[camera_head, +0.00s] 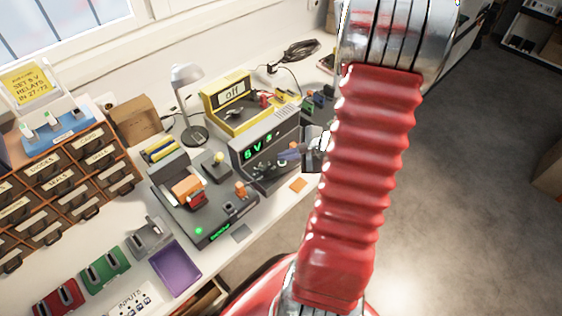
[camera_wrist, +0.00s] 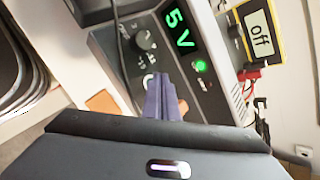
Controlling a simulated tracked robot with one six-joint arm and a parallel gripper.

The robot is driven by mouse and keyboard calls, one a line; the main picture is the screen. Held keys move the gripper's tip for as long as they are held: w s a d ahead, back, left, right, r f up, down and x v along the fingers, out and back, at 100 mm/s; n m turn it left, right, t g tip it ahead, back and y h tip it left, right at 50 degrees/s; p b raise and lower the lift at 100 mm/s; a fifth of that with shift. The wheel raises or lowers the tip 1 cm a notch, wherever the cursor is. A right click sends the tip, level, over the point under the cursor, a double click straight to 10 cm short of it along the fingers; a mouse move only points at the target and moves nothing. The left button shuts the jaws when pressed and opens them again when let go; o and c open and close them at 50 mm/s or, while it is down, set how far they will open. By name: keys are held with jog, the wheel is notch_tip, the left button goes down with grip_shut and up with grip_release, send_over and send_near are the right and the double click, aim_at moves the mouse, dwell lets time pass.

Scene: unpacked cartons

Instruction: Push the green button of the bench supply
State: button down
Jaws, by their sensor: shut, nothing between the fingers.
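The bench supply (camera_head: 262,158) is a dark grey box on the bench with a lit green display reading 5 V. It also fills the middle of the wrist view (camera_wrist: 213,98), where it appears tilted. Its round green button (camera_wrist: 201,66) glows beside the display. My gripper (camera_wrist: 163,78) is shut and empty, its bluish fingers pointing at the supply's front panel. In the wrist picture the fingertips lie left of and slightly below the button. In the head view my gripper (camera_head: 284,154) is in front of the panel. I cannot tell whether the fingertips touch it.
A yellow meter (camera_head: 226,103) reading "off" stands behind the supply. A black knob (camera_wrist: 145,39) and a dark cable (camera_wrist: 118,45) are near my fingers. A dark fixture with an orange block (camera_head: 187,190) stands to the left, and an orange square (camera_head: 298,185) lies in front.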

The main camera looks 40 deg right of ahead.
jog(key=shift+r, duration=0.5)
jog(key=shift+r, duration=0.1)
dwell(0.3)
jog(key=shift+r, duration=2.9)
